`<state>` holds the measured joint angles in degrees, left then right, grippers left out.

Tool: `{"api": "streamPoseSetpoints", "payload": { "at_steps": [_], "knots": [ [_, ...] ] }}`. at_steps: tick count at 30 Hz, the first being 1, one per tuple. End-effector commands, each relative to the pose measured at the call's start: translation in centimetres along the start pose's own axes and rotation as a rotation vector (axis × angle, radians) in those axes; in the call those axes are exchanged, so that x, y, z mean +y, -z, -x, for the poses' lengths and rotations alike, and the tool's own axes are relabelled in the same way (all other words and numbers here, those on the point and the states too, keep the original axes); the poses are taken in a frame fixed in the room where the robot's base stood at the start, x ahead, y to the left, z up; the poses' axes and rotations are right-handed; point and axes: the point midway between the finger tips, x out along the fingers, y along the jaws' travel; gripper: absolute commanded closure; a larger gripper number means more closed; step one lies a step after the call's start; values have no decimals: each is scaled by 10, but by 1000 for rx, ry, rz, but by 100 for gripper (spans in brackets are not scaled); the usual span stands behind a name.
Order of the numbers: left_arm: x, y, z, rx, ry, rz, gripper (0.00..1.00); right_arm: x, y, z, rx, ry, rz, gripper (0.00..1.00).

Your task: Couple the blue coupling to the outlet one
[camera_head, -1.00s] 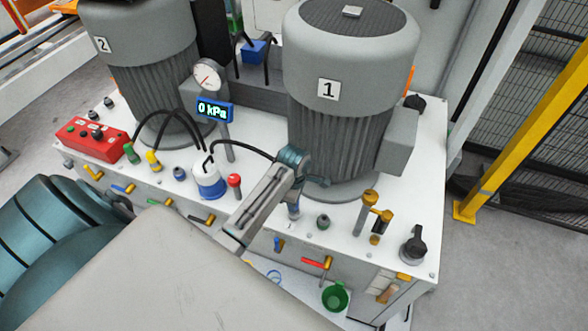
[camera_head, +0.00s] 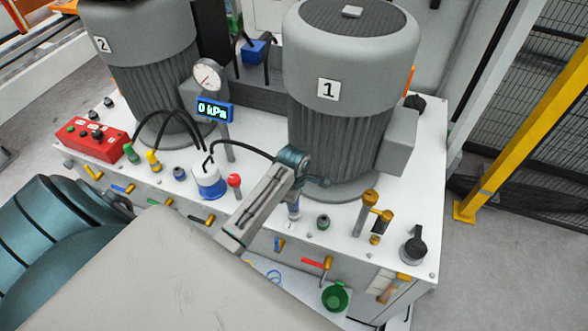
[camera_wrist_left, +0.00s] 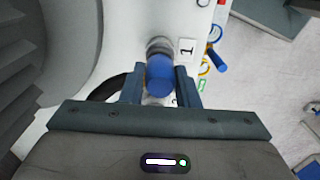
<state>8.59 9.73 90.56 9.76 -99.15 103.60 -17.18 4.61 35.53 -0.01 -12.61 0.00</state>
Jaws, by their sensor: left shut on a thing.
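My left gripper (camera_head: 296,190) is above the tank top in front of motor 1, partly hidden by its own wrist. In the left wrist view its fingers (camera_wrist_left: 159,85) are shut on the blue coupling (camera_wrist_left: 160,72). A grey metal fitting (camera_wrist_left: 158,46), seemingly outlet one, shows just beyond the coupling, beside a label "1" (camera_wrist_left: 187,51). The two look lined up; I cannot tell whether they touch or are locked. In the head view, a black hose (camera_head: 242,146) runs from the white and blue container (camera_head: 209,182) towards the gripper. My right gripper is not in view.
Motor 1 (camera_head: 352,95) stands close behind the gripper. A red-capped fitting (camera_head: 234,182) is to its left, a dark port (camera_head: 323,222) and a brass valve (camera_head: 370,200) to its right. The gauge display (camera_head: 214,110) reads 0 kPa.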

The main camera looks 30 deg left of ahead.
Motion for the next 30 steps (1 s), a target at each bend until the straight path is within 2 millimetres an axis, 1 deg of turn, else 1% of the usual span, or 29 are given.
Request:
{"api": "streamPoseSetpoints", "payload": {
  "at_steps": [12,13,16,17,26,28,30],
  "knots": [
    [0,0,-7,0,-1,0,100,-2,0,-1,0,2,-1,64],
    [0,0,-7,0,-1,0,68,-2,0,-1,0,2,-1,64],
    [0,0,-7,0,-1,0,48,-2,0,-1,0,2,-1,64],
    [0,0,-7,0,-1,0,46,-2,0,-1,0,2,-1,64],
    [0,0,-6,0,-1,0,46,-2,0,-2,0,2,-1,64],
    [1,0,-1,0,-1,0,46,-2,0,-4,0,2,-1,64],
    [1,0,8,-1,-3,-1,46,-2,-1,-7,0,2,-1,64]
  ]
}}
